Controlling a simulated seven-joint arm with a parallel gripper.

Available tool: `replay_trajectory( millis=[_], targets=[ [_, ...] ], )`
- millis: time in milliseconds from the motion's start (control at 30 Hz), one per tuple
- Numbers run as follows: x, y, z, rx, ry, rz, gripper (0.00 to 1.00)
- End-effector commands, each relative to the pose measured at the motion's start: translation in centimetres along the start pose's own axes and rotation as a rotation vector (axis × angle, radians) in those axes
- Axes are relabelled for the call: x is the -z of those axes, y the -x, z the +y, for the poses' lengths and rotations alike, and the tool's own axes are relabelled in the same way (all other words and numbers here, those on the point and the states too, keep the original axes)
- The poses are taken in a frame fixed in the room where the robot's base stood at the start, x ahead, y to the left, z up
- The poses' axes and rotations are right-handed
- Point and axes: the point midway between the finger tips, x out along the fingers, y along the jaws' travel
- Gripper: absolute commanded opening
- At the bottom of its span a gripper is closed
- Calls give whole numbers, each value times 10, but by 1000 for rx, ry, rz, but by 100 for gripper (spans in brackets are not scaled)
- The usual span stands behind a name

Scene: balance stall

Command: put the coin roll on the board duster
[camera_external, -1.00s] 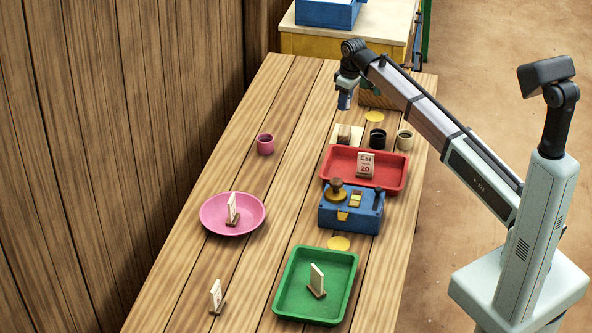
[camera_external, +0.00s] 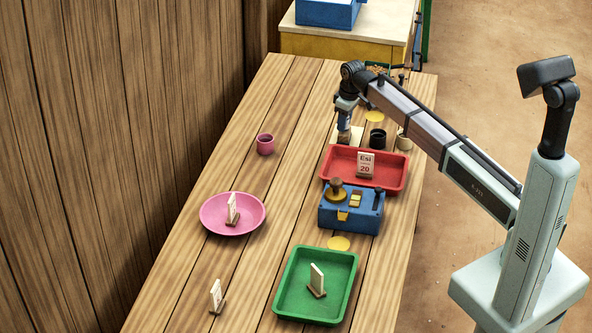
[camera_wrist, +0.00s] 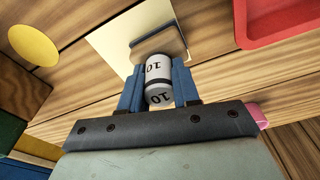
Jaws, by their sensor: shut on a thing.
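The coin roll (camera_wrist: 158,82) is a white cylinder marked 10. My gripper (camera_wrist: 160,76) is shut on it, with a blue finger on each side. The board duster (camera_wrist: 159,44) is a small block, greyish on top with a brown side, lying on a cream square sheet (camera_wrist: 107,40). In the wrist view it is just beyond the roll's end. In the external view my gripper (camera_external: 344,126) is low, right over the duster (camera_external: 344,140). The roll is hard to make out there, and I cannot tell whether it touches the duster.
A red tray (camera_external: 397,176) with a price card stands in front of the duster. A black cup (camera_external: 377,138) and a cream cup (camera_external: 404,140) stand to its right. A pink cup (camera_external: 265,144) stands to the left. A yellow disc (camera_external: 374,117) lies behind.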

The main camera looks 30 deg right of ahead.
Motion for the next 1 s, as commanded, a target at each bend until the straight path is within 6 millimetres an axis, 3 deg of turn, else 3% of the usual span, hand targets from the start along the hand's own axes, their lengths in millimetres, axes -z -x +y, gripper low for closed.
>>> replay_trajectory(
  millis=[100,133,367,733,1000],
  targets=[
    [0,-3,0,0,0,0,0],
    [0,-3,0,0,0,0,34],
    [0,-2,0,0,0,0,56],
    [0,4,0,0,0,1,57],
    [0,44,0,-1,0,1,57]
  ],
)
